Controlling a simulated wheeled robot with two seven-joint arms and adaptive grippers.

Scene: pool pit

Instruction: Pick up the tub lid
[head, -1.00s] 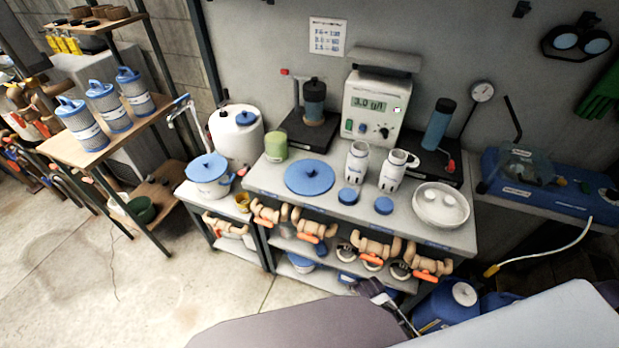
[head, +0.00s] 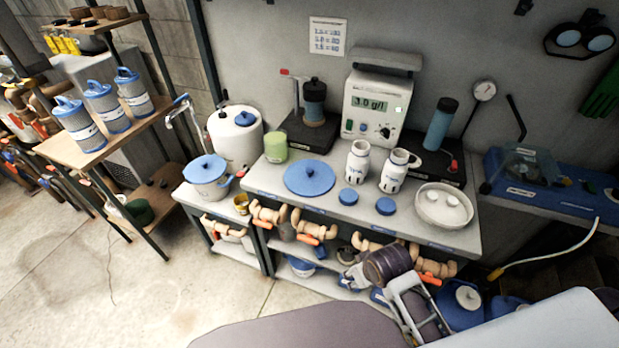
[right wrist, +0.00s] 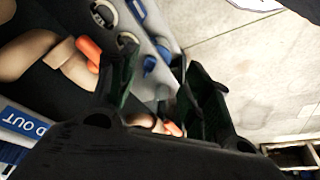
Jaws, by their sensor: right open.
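A wide, round blue lid with a small central knob (head: 309,178) lies flat on the grey bench top, left of two white jugs. My right gripper (head: 348,271) is low in front of the bench, beside its lower shelf, below and to the right of the lid. In the right wrist view its dark fingers (right wrist: 152,78) stand apart with nothing held between them. The lid does not show clearly in that view. My left gripper is not in view.
Near the lid stand a green canister (head: 275,146), white jugs (head: 357,160), small blue caps (head: 348,196) and a white dish (head: 443,206). A blue-lidded pot (head: 207,176) stands left. Pipe valves (head: 268,213) line the bench front. Some bench top around the lid is bare.

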